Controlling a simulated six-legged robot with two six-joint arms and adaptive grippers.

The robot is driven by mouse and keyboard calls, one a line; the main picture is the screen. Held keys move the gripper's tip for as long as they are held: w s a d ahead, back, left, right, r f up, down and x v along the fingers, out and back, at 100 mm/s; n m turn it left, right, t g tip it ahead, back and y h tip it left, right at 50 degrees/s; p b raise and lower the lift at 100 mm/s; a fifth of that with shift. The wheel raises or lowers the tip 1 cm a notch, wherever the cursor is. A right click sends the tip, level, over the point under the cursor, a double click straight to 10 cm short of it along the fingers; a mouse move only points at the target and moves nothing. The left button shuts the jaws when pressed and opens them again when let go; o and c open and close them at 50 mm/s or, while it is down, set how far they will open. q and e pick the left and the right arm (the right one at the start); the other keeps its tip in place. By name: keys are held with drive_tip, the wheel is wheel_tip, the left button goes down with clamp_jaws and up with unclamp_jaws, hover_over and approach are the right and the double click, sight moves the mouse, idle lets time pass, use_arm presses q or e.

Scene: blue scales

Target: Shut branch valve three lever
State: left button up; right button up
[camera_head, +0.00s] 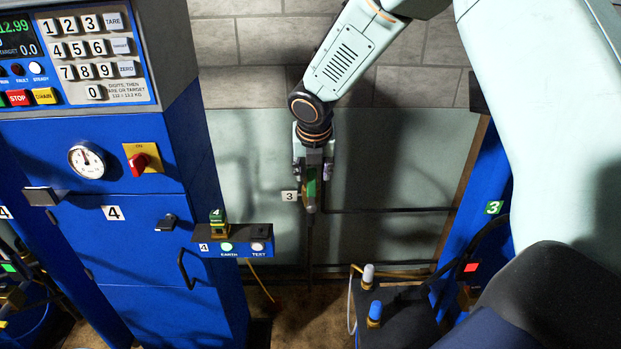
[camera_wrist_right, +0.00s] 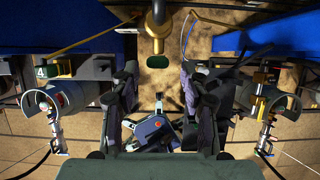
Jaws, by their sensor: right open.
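My right gripper (camera_head: 313,180) hangs from the arm at the top centre of the head view, pointing down in front of the pale wall panel. It is open. A green and yellow lever (camera_head: 310,188) shows at its fingers, beside a white label 3 (camera_head: 290,196). In the right wrist view the two dark fingers (camera_wrist_right: 160,82) stand apart. A green oval piece (camera_wrist_right: 158,62) and a brass pipe part (camera_wrist_right: 157,25) show beyond and between them. I cannot tell whether the fingers touch the lever. My left gripper is not in view.
A blue cabinet (camera_head: 140,240) with a keypad stands on the left, with a small box (camera_head: 232,240) labelled 4 jutting from it. Another blue cabinet (camera_head: 485,190) stands on the right. A dark box with fittings (camera_head: 395,318) stands low at the centre right. Dark pipes (camera_head: 380,211) run along the wall.

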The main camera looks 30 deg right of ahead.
sight(312, 179)
drive_tip(key=x, duration=0.4)
drive_tip(key=shift+w+f, duration=0.25)
drive_tip(key=shift+w, duration=0.1)
drive_tip(key=shift+s+r, duration=0.2)
drive_tip(key=shift+s, duration=0.2)
drive_tip(key=shift+w+f, duration=0.2)
drive_tip(key=shift+w, duration=0.2)
drive_tip(key=c, duration=0.5)
drive_tip(key=shift+s, duration=0.1)
clamp_jaws()
